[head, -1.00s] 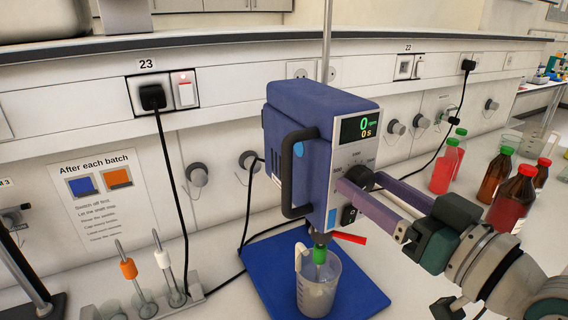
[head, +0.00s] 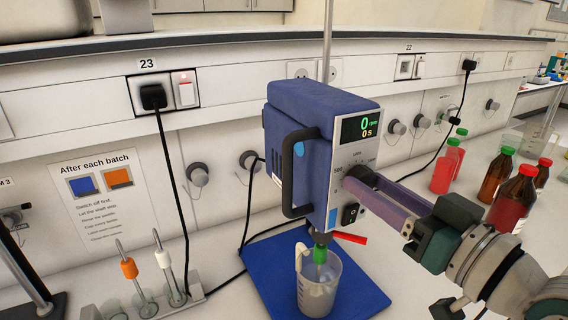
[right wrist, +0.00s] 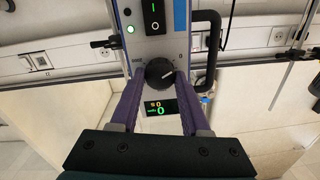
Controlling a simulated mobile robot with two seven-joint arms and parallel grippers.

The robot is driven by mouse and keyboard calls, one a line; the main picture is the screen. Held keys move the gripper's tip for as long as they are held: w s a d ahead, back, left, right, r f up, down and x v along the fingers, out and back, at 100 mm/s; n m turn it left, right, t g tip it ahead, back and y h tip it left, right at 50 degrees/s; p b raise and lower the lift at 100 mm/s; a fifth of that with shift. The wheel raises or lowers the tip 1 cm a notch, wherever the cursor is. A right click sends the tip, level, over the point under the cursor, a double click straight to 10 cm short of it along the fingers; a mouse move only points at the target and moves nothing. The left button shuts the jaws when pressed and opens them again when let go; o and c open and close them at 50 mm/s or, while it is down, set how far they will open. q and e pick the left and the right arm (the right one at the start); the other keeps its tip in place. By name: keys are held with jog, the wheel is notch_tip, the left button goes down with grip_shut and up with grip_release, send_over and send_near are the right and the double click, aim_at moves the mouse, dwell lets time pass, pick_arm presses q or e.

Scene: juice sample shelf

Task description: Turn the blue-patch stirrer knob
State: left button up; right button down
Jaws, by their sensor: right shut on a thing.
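The blue stirrer (head: 300,112) stands over a beaker and carries a blue patch (head: 333,217) low on its front; the patch also shows in the right wrist view (right wrist: 180,14). Its black knob (head: 357,175) sits below the display (head: 361,126), which reads 0 and 0 s. My right gripper (head: 366,190) comes in from the right, its purple fingers shut on the knob. In the right wrist view the knob (right wrist: 159,73) sits between the fingertips, its white pointer line slanting up to the right. A green light (right wrist: 130,29) is lit near the switch. My left gripper is out of view.
A beaker (head: 320,292) stands under the stirrer on its blue base (head: 262,268). Several bottles, including a red one (head: 512,203), stand at the right near my right arm. A rack with probes (head: 160,305) is at the lower left. A sign (head: 105,195) hangs on the panel.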

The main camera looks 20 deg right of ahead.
jog(key=shift+f+m+b, duration=0.1)
jog(key=shift+m+b, duration=0.7)
jog(key=shift+m, duration=5)
jog(key=shift+c, duration=1.8)
grip_release()
